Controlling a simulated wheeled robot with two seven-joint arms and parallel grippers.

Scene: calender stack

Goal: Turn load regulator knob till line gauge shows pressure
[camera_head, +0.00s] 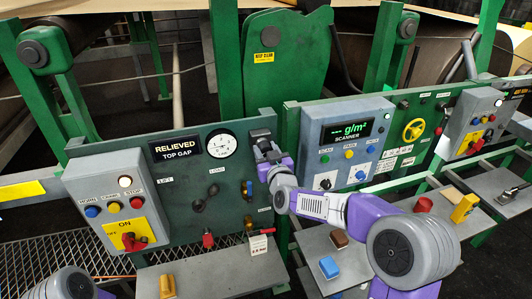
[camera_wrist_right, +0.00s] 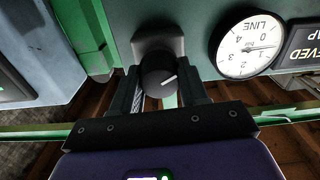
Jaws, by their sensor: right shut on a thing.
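The load regulator knob (camera_wrist_right: 157,74) is black and round with a white pointer line, on a grey block on the green panel. My right gripper (camera_wrist_right: 160,90) has its fingers on either side of the knob and is shut on it. In the head view my right gripper (camera_head: 266,150) is at the panel's upper right and mostly hides the knob. The line gauge (camera_head: 222,145) is a white dial left of the gripper. The gauge shows upside down in the wrist view (camera_wrist_right: 248,46), its needle toward the right, its exact reading unclear. My left gripper is out of view.
A display (camera_head: 178,144) reads RELIEVED, TOP GAP. Left of it is a grey button box (camera_head: 115,200) with a red switch. Black and red handles (camera_head: 208,238) stick out of the panel below the gauge. The scanner box (camera_head: 347,140) stands close to the right of my gripper.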

